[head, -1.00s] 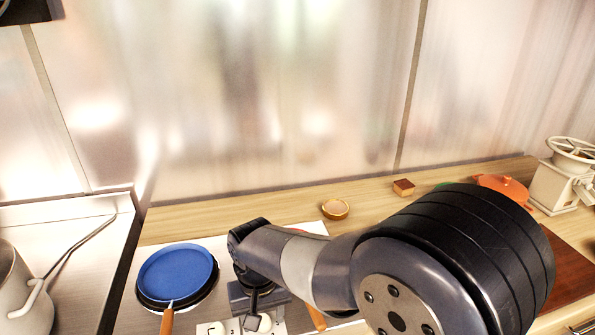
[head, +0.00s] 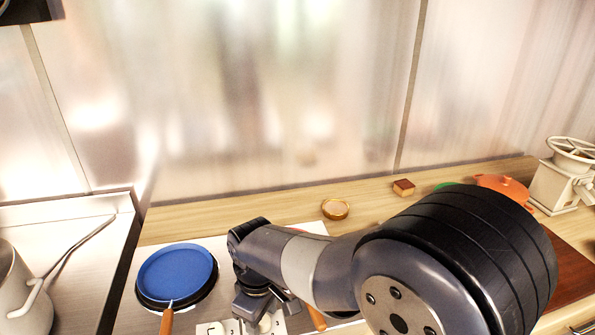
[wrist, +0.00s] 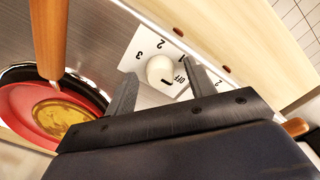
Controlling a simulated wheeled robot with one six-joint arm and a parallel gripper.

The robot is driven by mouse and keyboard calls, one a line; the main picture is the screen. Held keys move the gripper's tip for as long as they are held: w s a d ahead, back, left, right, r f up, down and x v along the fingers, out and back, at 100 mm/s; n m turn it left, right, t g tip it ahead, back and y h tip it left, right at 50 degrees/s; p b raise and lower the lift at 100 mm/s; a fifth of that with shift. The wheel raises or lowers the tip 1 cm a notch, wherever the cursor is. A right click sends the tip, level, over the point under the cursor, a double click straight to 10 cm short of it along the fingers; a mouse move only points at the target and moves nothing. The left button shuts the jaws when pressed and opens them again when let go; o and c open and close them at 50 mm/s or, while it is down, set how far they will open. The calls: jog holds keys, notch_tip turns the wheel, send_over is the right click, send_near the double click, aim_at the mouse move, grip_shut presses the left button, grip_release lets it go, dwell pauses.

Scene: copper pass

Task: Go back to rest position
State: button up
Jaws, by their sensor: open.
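My gripper (wrist: 160,95) is open in the wrist view, its two fingers apart with nothing between them. Beyond the fingertips is a white stove knob (wrist: 161,69) on a white dial plate (wrist: 150,45) marked with numbers and OFF. From this view I cannot tell how far the fingers are from the knob. In the head view my arm reaches down over the stove, and the fingertips are hidden or too small to make out. The dial plates (head: 207,329) show at the bottom edge there.
A blue pan (head: 178,272) with a wooden handle sits on the left burner. A red pan (wrist: 25,122) holds something yellow-brown. A small round wooden dish (head: 336,208), a brown block (head: 404,187), an orange lidded pot (head: 503,188) and a cream wheeled machine (head: 565,178) stand along the back counter.

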jog(key=n, duration=0.4)
jog(key=shift+n, duration=0.3)
dwell(0.4)
